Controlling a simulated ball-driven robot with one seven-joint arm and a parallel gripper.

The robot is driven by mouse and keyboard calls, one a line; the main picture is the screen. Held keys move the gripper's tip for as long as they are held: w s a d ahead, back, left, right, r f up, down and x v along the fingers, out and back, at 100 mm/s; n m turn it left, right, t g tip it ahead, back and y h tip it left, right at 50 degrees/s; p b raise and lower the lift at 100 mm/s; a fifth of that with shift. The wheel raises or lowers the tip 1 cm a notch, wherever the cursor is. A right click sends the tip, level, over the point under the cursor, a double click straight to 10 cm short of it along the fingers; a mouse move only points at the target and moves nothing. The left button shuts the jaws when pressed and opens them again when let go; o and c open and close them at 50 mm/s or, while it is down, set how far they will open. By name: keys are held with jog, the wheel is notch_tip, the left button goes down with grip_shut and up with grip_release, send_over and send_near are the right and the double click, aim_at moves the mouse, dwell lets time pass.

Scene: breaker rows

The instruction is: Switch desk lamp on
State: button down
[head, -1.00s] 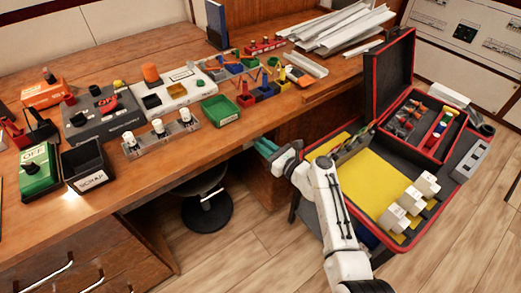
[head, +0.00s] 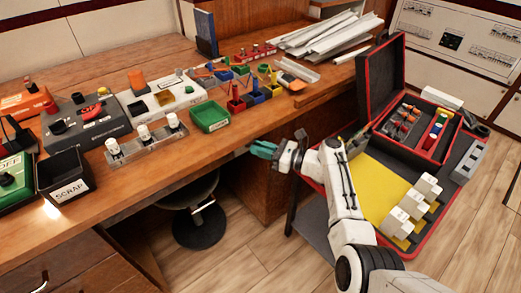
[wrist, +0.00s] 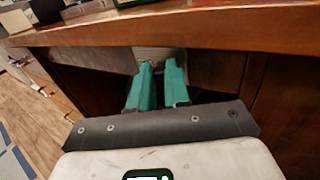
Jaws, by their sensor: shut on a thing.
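I cannot make out a desk lamp or a switch marked for it in either view. My gripper (head: 262,150) has green fingers and is level with the bench's front edge in the head view, left of the open case. In the wrist view its two teal fingers (wrist: 160,68) are shut on a pale grey piece (wrist: 158,54), seen at and just beyond the fingertips, against the dark space below the bench top. Most of the piece is hidden, so I cannot tell its full shape.
The wooden bench (head: 130,190) carries a black scrap bin (head: 66,176), a strip with three white knobs (head: 146,143), a green tray (head: 209,116) and a grey box (head: 85,122). A stool (head: 200,225) stands below. An open red-edged case (head: 375,180) holds white blocks (head: 413,205).

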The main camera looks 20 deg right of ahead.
jog(key=c, duration=1.1)
grip_release()
jog(key=p+v, duration=0.1)
jog(key=v, duration=0.6)
jog(key=shift+s+d+p, duration=0.15)
jog(key=shift+s+p, duration=0.05)
jog(key=shift+p, duration=0.2)
